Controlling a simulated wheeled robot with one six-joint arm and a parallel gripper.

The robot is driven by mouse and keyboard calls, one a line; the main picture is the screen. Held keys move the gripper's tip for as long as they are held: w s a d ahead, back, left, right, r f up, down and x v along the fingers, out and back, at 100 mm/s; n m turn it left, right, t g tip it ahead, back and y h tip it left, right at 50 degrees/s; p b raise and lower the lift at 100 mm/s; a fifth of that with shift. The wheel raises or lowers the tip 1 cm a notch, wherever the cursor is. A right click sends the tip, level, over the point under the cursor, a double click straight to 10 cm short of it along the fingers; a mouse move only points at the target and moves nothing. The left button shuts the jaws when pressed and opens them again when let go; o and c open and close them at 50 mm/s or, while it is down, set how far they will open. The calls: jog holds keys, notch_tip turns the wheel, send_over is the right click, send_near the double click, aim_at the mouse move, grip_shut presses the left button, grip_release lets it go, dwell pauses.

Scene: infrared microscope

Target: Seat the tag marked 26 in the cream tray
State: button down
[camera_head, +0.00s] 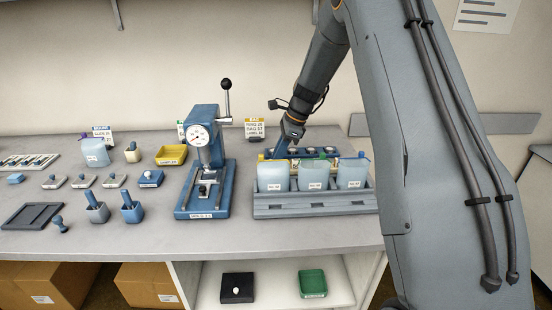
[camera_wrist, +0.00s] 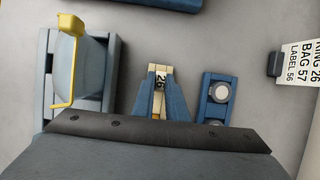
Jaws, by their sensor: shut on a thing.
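My gripper (camera_wrist: 160,90) points down behind the row of bags in the head view (camera_head: 282,147). I cannot tell whether the tag touches anything below. No separate cream tray can be made out for certain in either view.
Right of the fingers is a blue holder (camera_wrist: 219,91) with round pale pieces. A yellow-clipped bag (camera_wrist: 80,75) stands close left, in the grey rack (camera_head: 316,208). A card (camera_wrist: 303,52) reads 26, 57, 56. A blue press (camera_head: 204,180) stands left of the rack.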

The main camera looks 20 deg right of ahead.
jog(key=shift+f, duration=0.15)
jog(key=c, duration=1.3)
grip_release()
jog(key=shift+r+p, duration=2.1)
jog(key=shift+r, duration=1)
